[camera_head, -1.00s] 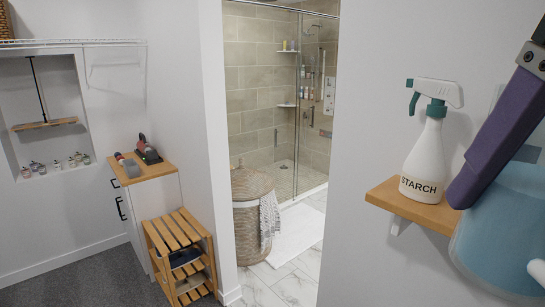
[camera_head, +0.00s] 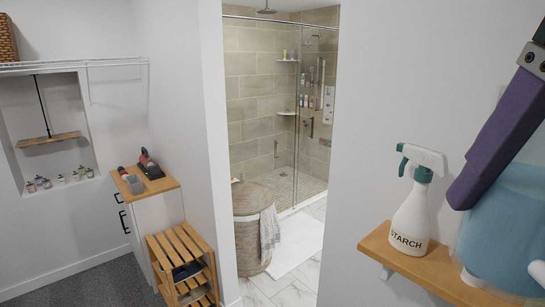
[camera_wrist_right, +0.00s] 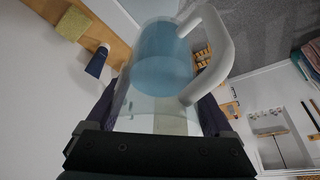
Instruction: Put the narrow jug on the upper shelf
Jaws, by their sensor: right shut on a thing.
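A clear jug (camera_head: 505,225) with blue contents is at the right edge of the head view, in front of a wooden wall shelf (camera_head: 425,262). Only part of it shows there. In the wrist view the jug (camera_wrist_right: 165,60) has a whitish handle (camera_wrist_right: 222,55) and lies between the purple fingers of my right gripper (camera_wrist_right: 160,112), which is shut on it. In the head view one purple finger of the right gripper (camera_head: 475,175) crosses the jug's upper left. I cannot tell whether the jug touches the shelf. My left gripper is not in view.
A white starch spray bottle (camera_head: 412,220) stands on the wall shelf, close left of the jug. The wrist view shows a wooden board (camera_wrist_right: 108,35) with a yellowish sponge (camera_wrist_right: 70,24) and a dark tube (camera_wrist_right: 97,62). A wire shelf (camera_head: 75,66) is at the far left.

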